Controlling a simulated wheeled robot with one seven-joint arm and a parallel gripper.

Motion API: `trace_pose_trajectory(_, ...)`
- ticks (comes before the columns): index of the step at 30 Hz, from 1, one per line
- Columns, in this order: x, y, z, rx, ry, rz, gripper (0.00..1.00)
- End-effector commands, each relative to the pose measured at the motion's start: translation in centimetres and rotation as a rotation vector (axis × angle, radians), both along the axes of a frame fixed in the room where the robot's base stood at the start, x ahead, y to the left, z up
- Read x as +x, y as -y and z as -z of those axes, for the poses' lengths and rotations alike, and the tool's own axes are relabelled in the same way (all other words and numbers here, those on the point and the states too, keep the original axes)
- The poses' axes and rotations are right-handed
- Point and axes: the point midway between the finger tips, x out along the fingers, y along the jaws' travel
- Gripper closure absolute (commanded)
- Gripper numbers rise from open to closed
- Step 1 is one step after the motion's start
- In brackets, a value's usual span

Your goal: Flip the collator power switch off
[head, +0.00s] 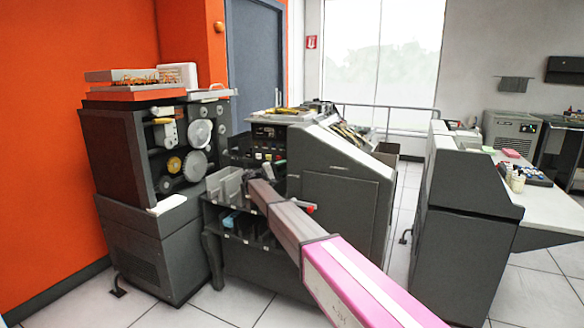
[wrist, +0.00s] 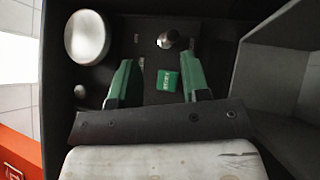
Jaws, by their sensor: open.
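The collator appears to be the dark grey machine (head: 340,205) in the middle of the head view, with a sloped top. A green label (wrist: 167,83) shows between the fingers.
A large pale round knob (wrist: 87,37) and a small one (wrist: 80,90) sit left of the fingers. A grey wall (wrist: 280,80) rises at right. Grey trays (head: 228,185) stand by my arm. A reel machine (head: 125,165) is left, a grey desk (head: 465,225) right.

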Motion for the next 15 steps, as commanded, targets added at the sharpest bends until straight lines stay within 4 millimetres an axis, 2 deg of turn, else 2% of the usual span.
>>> trace_pose_trajectory(1,-0.5,-1.2,0.0,0.000,-0.001,-0.002,0.57)
trace_pose_trajectory(6,-1.8,-4.4,0.0,0.000,0.000,-0.001,0.57)
trace_pose_trajectory(12,-3.0,-7.1,0.0,0.000,0.000,-0.001,0.57)
trace_pose_trajectory(15,-3.3,-7.8,0.0,0.000,0.000,0.000,0.57)
